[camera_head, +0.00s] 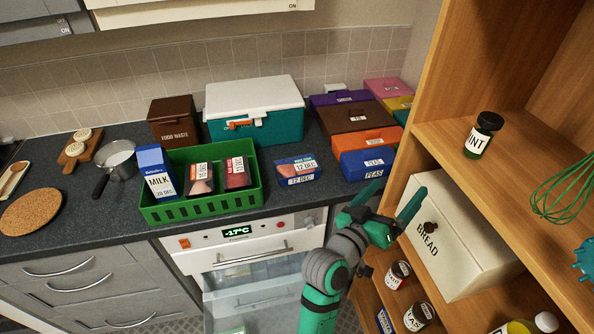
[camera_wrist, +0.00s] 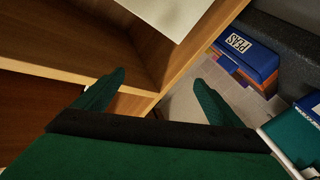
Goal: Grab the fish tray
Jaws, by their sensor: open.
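A small blue tray (camera_head: 297,170) with a pinkish pictured top and "12 DEC" labels lies on the dark counter, right of the green crate; it looks like the fish tray, though its name is too small to read. Two more labelled packs, one pale (camera_head: 200,179) and one dark red (camera_head: 237,173), stand inside the crate. My gripper (camera_head: 391,204) is open and empty, to the right of and nearer than the blue tray, in front of the bread bin. In the wrist view, its two fingers (camera_wrist: 159,82) are apart with nothing between them.
The green crate (camera_head: 205,207) also holds a milk carton (camera_head: 156,175). A teal cool box (camera_head: 257,125) stands behind. A blue peas box (camera_head: 367,164) and other coloured boxes sit right of the tray. The wooden shelf (camera_head: 455,145) and bread bin (camera_head: 455,240) border my gripper's right.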

